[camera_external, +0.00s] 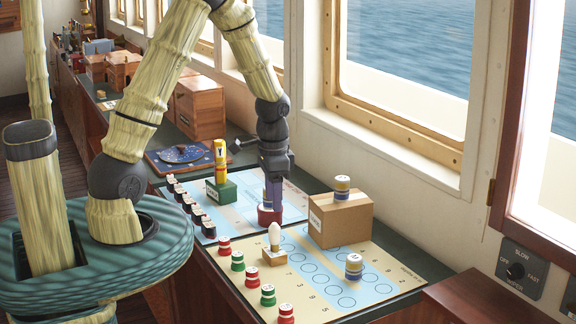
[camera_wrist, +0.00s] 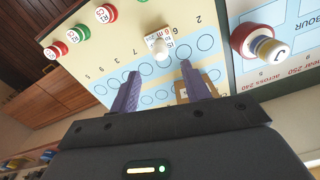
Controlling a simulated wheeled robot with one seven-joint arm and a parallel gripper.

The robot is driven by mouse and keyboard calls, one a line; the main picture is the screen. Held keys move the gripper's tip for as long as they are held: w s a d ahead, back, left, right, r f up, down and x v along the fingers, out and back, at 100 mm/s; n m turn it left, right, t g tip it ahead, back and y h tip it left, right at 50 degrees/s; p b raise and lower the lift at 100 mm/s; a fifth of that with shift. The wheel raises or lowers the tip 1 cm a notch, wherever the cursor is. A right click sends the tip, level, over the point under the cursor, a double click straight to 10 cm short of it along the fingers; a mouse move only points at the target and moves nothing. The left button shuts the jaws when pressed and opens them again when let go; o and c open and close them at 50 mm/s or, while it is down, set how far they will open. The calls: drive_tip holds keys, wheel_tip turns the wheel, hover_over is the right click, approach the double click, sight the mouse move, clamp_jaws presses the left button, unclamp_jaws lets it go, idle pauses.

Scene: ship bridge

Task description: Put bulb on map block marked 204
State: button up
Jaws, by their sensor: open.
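A white bulb (camera_external: 274,235) stands upright on a small tan block (camera_external: 274,258) on the near board. In the wrist view the bulb (camera_wrist: 161,52) shows end-on beyond my fingertips, and the block (camera_wrist: 154,36) has a white printed label I cannot read fully. A green block (camera_external: 221,190) on the far board carries a yellow and red piece; its label is too small to read. I cannot make out 204 on any block. My gripper (camera_external: 272,192) is open and empty, hanging over the far board; its purple fingers (camera_wrist: 160,82) are apart, with the bulb outside them.
A red piece (camera_external: 268,215) stands by my fingers; it shows right of them in the wrist view (camera_wrist: 243,38). A cardboard box (camera_external: 340,220) topped with a blue-cream piece stands right of the bulb. Red and green pieces line the near board's left edge. Windows rise behind.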

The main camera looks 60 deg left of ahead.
drive_tip(key=shift+r, duration=0.65)
drive_tip(key=shift+s+d+r, duration=0.1)
drive_tip(key=shift+d+r, duration=0.1)
drive_tip(key=s+d+r+n+t, duration=0.2)
drive_tip(key=s+d+r, duration=0.5)
drive_tip(key=shift+s+d+n+t, duration=0.3)
idle(0.9)
